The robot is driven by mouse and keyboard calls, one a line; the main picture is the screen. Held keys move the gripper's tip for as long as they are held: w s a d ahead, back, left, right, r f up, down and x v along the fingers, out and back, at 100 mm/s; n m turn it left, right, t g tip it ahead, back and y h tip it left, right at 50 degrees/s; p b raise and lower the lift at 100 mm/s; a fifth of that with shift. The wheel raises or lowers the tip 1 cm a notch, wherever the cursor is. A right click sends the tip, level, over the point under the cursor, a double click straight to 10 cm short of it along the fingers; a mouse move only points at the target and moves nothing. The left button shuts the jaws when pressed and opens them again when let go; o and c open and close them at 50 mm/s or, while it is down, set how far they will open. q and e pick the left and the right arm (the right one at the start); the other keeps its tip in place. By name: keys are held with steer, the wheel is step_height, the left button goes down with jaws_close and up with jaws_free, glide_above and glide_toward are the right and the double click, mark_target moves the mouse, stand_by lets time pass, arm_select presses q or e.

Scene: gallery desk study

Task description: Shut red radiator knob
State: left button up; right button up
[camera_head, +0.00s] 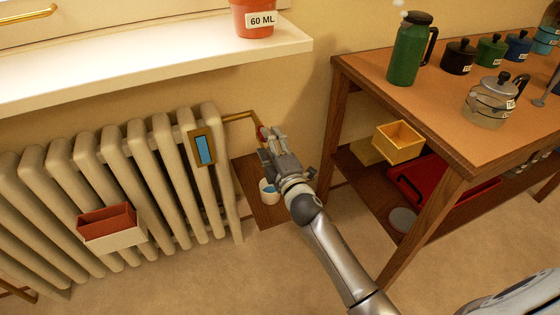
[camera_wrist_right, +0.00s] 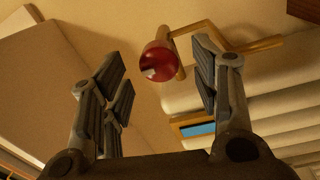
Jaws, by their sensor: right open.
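The red radiator knob (camera_wrist_right: 158,62) sits at the end of a brass pipe in the right wrist view. It lies between and a little beyond the open fingers of my right gripper (camera_wrist_right: 155,88), nearer the finger on the picture's right. I cannot tell whether that finger touches it. In the head view only a small part of the knob (camera_head: 261,131) shows past my right gripper (camera_head: 268,142), at the end of the brass pipe (camera_head: 238,117). The cream radiator (camera_head: 125,160) stands to its left. My left gripper is not in view.
A white sill (camera_head: 170,55) with a terracotta pot (camera_head: 254,18) overhangs the radiator.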

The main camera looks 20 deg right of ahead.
steer(key=s, duration=0.8)
steer(key=shift+s+d+f, duration=0.15)
steer(key=shift+s+f, duration=0.1)
steer(key=shift+s, duration=0.1)
